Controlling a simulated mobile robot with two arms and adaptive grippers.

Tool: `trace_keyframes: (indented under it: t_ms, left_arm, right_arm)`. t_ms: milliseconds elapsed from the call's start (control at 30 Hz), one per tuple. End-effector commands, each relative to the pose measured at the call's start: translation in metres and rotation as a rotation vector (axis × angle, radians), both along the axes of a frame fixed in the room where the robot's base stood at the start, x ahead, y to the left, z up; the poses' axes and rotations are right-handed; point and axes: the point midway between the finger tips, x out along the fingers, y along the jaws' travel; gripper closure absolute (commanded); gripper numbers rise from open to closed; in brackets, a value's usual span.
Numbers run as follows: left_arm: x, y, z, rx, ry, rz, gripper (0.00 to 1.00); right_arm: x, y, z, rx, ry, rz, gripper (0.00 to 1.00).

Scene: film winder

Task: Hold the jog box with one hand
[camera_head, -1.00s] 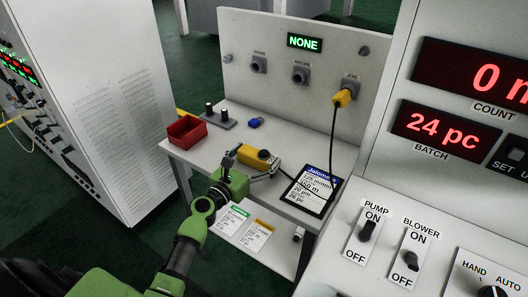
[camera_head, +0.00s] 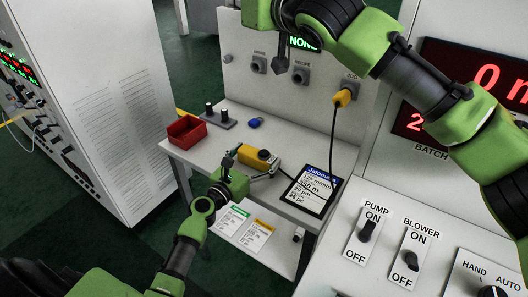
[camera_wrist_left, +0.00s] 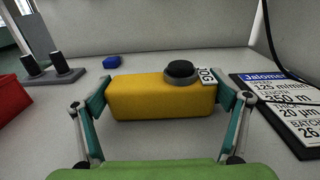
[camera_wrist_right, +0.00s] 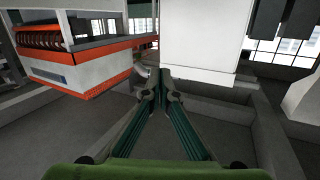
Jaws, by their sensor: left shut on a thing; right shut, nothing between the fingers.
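The jog box (camera_head: 262,158) is a yellow box with a black button and a JOG label, over the small white table. In the left wrist view the jog box (camera_wrist_left: 160,97) lies between the two fingers of my left gripper (camera_wrist_left: 165,98), which touch its two ends. My left gripper also shows in the head view (camera_head: 236,157), shut on the box.
A red bin (camera_head: 186,132), a grey block with two black knobs (camera_head: 217,117) and a small blue piece (camera_head: 255,122) are on the table. A Jalomax display (camera_head: 312,190) lies at right. A black cable runs from a yellow plug (camera_head: 343,97) at the JOG socket.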

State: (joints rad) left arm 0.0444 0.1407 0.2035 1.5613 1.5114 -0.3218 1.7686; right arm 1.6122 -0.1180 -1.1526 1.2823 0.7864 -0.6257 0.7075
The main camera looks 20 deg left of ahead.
Motion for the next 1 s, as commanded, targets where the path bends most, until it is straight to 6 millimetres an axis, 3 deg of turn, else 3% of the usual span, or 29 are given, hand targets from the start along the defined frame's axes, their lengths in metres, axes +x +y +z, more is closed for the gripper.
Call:
trace_keyframes:
  t_ms: [33, 233, 400, 500, 700, 1000]
  left_arm:
    - [0.0, 0.0, 0.0, 0.0, 0.0, 0.0, 0.31]
    - [0.0, 0.0, 0.0, -0.001, 0.001, 0.0, 0.31]
    - [0.0, 0.0, 0.0, -0.001, 0.001, 0.0, 0.31]
    - [0.0, 0.0, 0.0, -0.001, 0.001, 0.0, 0.31]
    - [0.0, 0.0, 0.0, -0.001, 0.001, 0.0, 0.31]
    - [0.0, 0.0, -0.001, -0.001, 0.001, 0.0, 0.31]
  right_arm:
    - [0.006, 0.005, -0.024, -0.066, -0.007, -0.015, 1.0]
    - [0.03, 0.008, -0.122, -0.371, -0.053, -0.061, 1.0]
    - [0.043, -0.004, -0.201, -0.645, -0.084, -0.067, 1.0]
    - [0.047, -0.015, -0.238, -0.785, -0.099, -0.055, 1.0]
    - [0.048, -0.031, -0.281, -0.964, -0.113, -0.026, 1.0]
    - [0.048, -0.036, -0.291, -1.007, -0.117, -0.015, 1.0]
